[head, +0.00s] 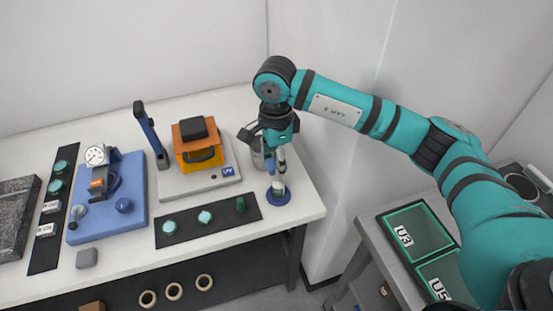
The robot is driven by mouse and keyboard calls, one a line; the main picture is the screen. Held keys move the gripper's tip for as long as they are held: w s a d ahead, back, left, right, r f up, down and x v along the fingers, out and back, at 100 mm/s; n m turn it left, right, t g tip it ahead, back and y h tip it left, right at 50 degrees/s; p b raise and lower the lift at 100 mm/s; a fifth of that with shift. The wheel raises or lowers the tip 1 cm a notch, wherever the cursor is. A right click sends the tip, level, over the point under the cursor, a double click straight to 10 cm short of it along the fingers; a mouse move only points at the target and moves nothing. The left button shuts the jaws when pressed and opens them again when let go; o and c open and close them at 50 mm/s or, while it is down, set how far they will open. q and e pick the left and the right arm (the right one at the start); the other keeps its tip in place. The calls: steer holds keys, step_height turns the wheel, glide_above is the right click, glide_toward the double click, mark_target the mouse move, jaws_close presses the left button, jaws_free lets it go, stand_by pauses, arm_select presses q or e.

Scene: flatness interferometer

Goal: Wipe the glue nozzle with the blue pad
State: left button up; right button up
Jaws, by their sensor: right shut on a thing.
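My right gripper (278,160) points down at the right end of the white table. It is shut on a slim pale piece, mostly hidden by the fingers. Just below the fingers, a small white and green part (278,187) stands upright over a round blue base (278,198). I cannot tell whether the held piece touches it. Neither the glue nozzle nor the blue pad can be told apart surely here; the blue base is the only blue thing close to the gripper. My left gripper is not in view.
To the left are an orange device (188,153) on a pale plate, a black mat (176,238) with green pieces, and a blue dial-gauge stand (135,214). Green trays (415,232) lie on a grey side table.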

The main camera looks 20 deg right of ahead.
steer(key=shift+s+r+p, duration=0.1)
steer(key=shift+r+p, duration=0.9)
steer(key=shift+r, duration=1.55)
